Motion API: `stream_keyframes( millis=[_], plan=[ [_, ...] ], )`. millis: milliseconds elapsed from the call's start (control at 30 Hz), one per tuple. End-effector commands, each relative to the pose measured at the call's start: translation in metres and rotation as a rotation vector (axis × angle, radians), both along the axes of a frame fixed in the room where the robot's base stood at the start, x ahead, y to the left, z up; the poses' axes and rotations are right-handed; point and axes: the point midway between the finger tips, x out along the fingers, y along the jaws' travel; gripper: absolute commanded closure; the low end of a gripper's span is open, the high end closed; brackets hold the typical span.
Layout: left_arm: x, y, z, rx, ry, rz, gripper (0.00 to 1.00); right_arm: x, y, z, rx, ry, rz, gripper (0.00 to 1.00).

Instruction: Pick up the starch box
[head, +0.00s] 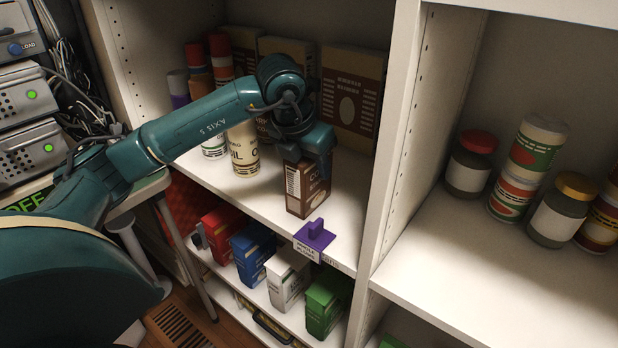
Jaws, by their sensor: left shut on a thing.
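A small brown box (308,192) with a pale printed side panel is at the front of the middle shelf (345,215) in the head view. Its front lettering begins with "CO"; the rest is hidden or too small, so I cannot read whether it says starch. My left gripper (312,160) comes down from above and is shut on the top of this box, hiding its upper part. The box looks upright; I cannot tell whether its base touches the shelf. My right gripper is out of view.
A purple clip (315,235) with a label sits on the shelf edge just in front. Larger brown boxes (350,97) and an oil canister (243,148) stand behind. Red, blue (253,252), white and green boxes fill the shelf below. A white divider (385,150) stands right; jars (470,163) are beyond it.

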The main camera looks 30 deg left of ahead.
Motion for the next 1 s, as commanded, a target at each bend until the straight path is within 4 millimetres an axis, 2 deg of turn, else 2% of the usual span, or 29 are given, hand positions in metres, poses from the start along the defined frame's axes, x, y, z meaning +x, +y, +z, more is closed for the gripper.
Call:
stream_keyframes(
  millis=[33, 267, 500, 667, 933, 1000],
  plan=[
    [0.000, 0.000, 0.000, 0.000, 0.000, 0.000, 0.71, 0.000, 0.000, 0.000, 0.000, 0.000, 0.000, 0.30],
    [0.000, 0.000, 0.001, 0.000, -0.002, 0.000, 0.89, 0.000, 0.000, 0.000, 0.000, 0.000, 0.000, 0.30],
    [0.000, 0.000, 0.002, 0.000, -0.002, 0.000, 0.89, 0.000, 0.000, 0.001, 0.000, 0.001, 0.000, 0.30],
    [0.000, 0.000, 0.009, 0.000, -0.002, 0.000, 0.89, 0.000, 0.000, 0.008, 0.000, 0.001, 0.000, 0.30],
    [0.001, 0.000, 0.047, -0.001, -0.006, 0.000, 0.89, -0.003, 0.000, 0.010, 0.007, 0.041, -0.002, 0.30],
    [-0.015, 0.002, 0.041, 0.003, -0.002, -0.001, 0.89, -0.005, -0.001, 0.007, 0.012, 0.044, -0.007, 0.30]
  ],
)
